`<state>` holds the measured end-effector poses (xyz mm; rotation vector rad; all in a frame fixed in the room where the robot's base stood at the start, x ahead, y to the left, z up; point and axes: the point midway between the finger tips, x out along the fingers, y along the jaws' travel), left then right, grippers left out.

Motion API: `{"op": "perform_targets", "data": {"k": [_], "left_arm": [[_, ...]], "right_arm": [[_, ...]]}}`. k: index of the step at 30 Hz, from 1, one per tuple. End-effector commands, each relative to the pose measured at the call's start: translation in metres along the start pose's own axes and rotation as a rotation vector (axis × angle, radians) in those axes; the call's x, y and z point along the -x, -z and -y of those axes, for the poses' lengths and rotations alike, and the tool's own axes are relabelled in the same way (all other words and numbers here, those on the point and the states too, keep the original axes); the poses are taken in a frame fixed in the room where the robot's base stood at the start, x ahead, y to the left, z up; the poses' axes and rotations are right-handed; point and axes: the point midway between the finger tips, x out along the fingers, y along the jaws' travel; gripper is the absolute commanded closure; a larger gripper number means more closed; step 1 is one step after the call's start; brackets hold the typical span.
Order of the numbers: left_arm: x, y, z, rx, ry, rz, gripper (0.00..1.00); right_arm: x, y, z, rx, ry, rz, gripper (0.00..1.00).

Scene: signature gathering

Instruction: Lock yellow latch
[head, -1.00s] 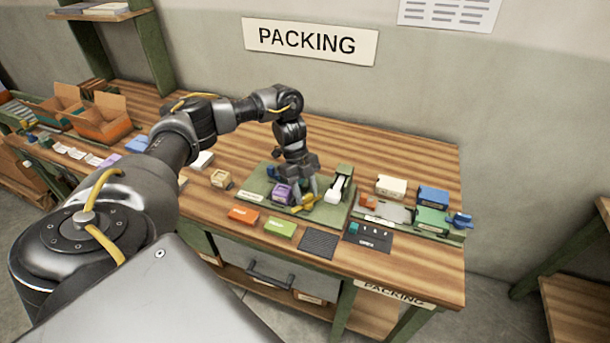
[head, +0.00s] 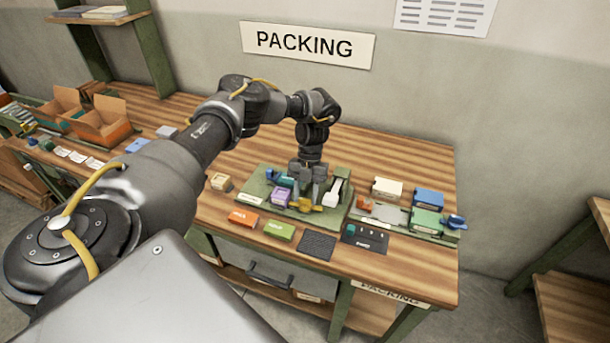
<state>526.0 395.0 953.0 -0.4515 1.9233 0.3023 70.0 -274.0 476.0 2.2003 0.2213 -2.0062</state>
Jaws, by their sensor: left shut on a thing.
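The yellow latch (head: 304,205) is at the front of the green fixture board (head: 251,187) on the packing table. My left gripper (head: 306,203) reaches down over the board, with its fingertips at the latch and shut on it. The fingers hide part of the latch. A purple block (head: 281,197) sits on the board just left of the gripper. A white lever piece (head: 332,193) stands just right of it. My right gripper is not in view.
A second green fixture with a blue knob (head: 454,222) is to the right, with white (head: 387,187), blue (head: 428,197) and green (head: 426,220) boxes. Orange (head: 243,218) and green (head: 279,231) blocks and a dark ridged pad (head: 317,245) lie in front.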

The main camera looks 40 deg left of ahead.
Motion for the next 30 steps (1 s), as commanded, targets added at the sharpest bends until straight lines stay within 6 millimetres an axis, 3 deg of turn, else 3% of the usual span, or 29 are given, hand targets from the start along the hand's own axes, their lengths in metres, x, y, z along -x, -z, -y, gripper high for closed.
{"op": "perform_targets", "data": {"k": [9,26,27,30], "left_arm": [[-0.0003,0.0001,0.0012,-0.110,-0.045,0.000,0.85],[-0.0008,0.0004,0.0010,-0.133,-0.054,-0.001,0.85],[-0.0008,0.0004,0.0010,-0.133,-0.054,-0.001,0.57],[-0.0007,0.0004,0.0010,-0.132,-0.054,-0.001,0.44]], "right_arm": [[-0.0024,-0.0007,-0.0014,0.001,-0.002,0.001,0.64],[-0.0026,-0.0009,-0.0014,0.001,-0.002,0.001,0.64],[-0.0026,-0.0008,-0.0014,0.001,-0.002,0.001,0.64],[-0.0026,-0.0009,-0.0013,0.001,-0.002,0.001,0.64]]}}
